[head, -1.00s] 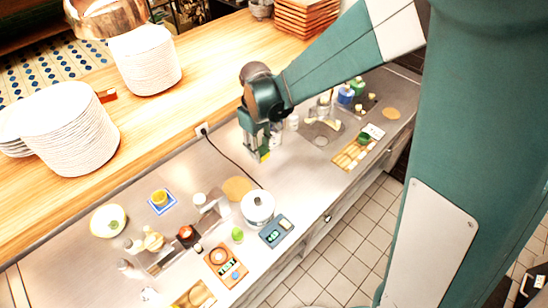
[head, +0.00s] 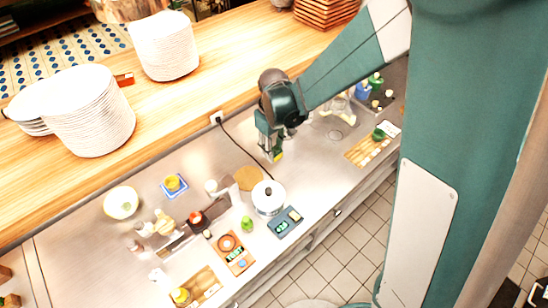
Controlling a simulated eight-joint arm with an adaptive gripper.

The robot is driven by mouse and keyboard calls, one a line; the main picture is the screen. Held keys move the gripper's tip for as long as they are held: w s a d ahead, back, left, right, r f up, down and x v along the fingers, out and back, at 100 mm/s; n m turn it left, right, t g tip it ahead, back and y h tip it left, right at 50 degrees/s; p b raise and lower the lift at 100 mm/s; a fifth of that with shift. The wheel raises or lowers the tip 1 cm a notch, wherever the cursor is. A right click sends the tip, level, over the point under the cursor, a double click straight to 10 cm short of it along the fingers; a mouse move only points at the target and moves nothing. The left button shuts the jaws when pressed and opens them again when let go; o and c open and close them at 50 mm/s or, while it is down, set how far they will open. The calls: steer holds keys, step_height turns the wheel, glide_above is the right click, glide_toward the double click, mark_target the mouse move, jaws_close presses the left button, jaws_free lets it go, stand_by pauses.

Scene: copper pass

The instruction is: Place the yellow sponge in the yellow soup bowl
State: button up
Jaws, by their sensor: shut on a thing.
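My gripper (head: 271,149) is shut on the yellow sponge (head: 278,156), of which only a small yellow part shows below the fingers. It is over the steel counter, behind and slightly right of the white pot. A pale yellow bowl (head: 109,205), which looks like the soup bowl, stands at the left of the counter, well away from my gripper. Something greenish-yellow shows inside it. A smaller yellow round container (head: 172,183) stands on a blue-edged square to its right.
A white lidded pot (head: 268,198), a round wooden board (head: 248,178) and a dark scale (head: 285,222) stand between my gripper and the front edge. Bottles and small jars crowd the middle left. Plate stacks (head: 92,112) stand on the wooden shelf behind.

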steer(key=shift+f, duration=0.45)
steer(key=shift+f, duration=2.1)
steer(key=shift+f, duration=0.2)
steer(key=o, duration=0.7)
steer(key=shift+r, duration=0.15)
steer(key=shift+r, duration=6.1)
